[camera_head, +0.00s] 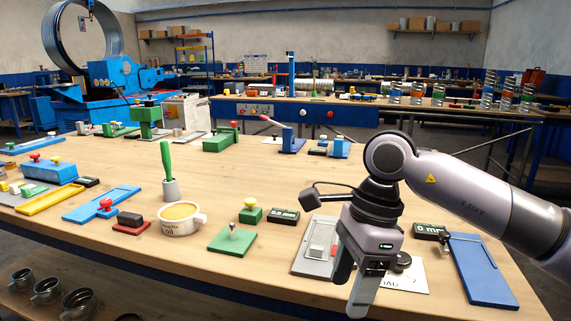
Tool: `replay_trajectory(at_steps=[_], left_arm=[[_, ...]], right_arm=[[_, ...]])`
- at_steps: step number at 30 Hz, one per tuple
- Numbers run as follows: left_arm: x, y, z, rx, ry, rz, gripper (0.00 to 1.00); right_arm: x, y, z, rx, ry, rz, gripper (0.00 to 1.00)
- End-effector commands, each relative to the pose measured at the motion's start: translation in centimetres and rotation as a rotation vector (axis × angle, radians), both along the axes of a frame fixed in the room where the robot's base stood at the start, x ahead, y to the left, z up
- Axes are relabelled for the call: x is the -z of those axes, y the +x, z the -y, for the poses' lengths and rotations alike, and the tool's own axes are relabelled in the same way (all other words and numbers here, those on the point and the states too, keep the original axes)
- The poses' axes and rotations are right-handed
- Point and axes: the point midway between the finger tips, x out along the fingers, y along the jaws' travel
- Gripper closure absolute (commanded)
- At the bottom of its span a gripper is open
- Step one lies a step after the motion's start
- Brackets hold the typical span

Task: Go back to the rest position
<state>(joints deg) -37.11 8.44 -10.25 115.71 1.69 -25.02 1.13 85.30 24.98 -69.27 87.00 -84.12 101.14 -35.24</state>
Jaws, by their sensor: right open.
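My right gripper (355,285) hangs over the front right part of the wooden workbench (330,190), its arm coming in from the right. It points down with its two fingers apart, open, and nothing shows between them. Behind and beside the fingers are a grey plate with a light block (318,247) and a white card (412,278), both partly hidden by the gripper. I cannot tell whether the fingertips touch anything. My left gripper is not in view.
Near the gripper are a blue plate (484,270), a green plate with a knob (232,241) and small black displays (285,214). A white cup (181,219), a green-handled tool (168,170) and blue fixtures (103,203) stand further left. The bench middle is mostly clear.

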Motion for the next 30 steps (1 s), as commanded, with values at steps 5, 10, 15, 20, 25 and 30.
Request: replay_trajectory(at_steps=[5,10,15,20,25,30], left_arm=[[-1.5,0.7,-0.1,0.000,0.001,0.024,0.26],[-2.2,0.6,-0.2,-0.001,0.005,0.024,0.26],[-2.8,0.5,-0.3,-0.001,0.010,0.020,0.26],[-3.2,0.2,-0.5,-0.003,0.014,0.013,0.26],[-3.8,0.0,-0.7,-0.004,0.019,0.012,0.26],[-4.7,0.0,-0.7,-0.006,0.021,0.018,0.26]], right_arm=[[1.7,-3.6,-5.8,0.018,0.293,-0.194,0.38],[0.9,-7.1,-10.8,0.110,0.612,-0.439,0.38],[-1.6,-8.7,-13.9,0.276,0.913,-0.714,0.38],[-4.1,-8.2,-14.5,0.492,1.166,-0.990,0.38],[-5.2,-5.8,-13.0,0.779,1.392,-1.287,0.38],[-3.5,-2.8,-9.6,1.123,1.568,-1.583,0.38]])
